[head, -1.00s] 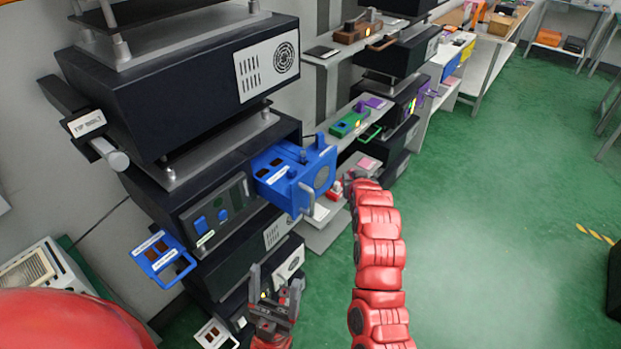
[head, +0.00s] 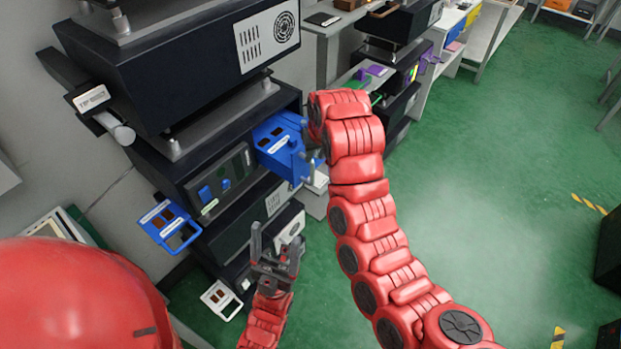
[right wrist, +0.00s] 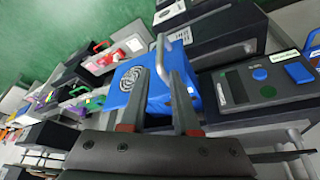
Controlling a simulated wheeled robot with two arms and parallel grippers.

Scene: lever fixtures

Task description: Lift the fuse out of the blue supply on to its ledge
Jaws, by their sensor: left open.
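The blue supply (head: 280,145) is a blue box sticking out of the dark rack, with dark slots on top. My right arm hides its front end in the head view. My right gripper (head: 314,152) is at that front end. In the right wrist view its fingers (right wrist: 164,75) look apart, pointing at the blue supply (right wrist: 130,92), with a grey handle bar (right wrist: 160,55) seen between their tips. My left gripper (head: 273,243) is open and empty, below the supply in front of the rack. I cannot make out the fuse. A small blue ledge (head: 168,225) juts from the rack at left.
A panel (head: 222,185) with a blue switch sits beside the supply. A white-labelled lever (head: 95,100) juts out at upper left. A white frame (head: 221,299) is low by the rack.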

